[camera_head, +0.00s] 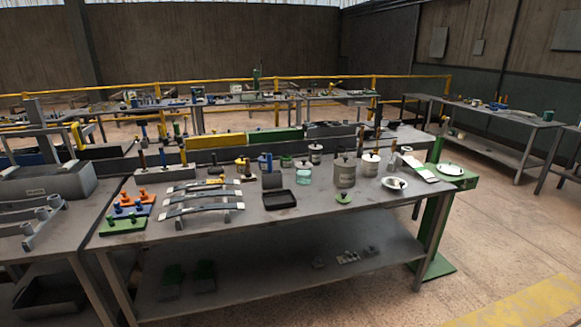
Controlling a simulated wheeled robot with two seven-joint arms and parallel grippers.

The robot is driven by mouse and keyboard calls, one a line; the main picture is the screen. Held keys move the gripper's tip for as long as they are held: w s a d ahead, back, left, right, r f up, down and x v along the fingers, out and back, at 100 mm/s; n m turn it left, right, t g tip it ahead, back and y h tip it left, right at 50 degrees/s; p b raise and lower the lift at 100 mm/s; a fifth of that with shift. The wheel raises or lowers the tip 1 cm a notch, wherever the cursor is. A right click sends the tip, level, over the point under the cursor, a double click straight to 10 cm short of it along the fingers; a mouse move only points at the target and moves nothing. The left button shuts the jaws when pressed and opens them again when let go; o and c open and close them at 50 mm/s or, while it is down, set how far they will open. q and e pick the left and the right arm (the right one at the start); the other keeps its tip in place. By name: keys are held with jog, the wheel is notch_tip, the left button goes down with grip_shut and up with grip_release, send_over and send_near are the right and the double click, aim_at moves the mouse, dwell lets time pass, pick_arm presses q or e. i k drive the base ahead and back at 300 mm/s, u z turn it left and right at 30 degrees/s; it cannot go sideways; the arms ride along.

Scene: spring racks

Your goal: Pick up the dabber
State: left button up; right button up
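No gripper of mine is in view. I cannot tell for certain which thing is the dabber. A small dark item (400,184) lies in a white dish (386,182) near the right end of the workbench (315,217). Lidded pots with dark knobs or handles on top stand nearby: a large grey one (345,175) and a whiter one (370,166). A clear greenish jar (303,174) stands left of them. A small green item (343,198) sits in front of the large pot.
Curved leaf springs (203,197) lie on the bench's left half, beside green, blue and orange peg blocks (125,222). A black tray (280,200) sits mid-bench. A green stand (457,174) meets the right end. The front right bench top and floor at right are clear.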

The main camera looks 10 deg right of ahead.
aim_at(248, 173)
jog(key=z, duration=0.15)
jog(key=i, duration=0.8)
jog(key=u, duration=0.6)
jog(key=i, duration=0.55)
jog(key=u, duration=0.35)
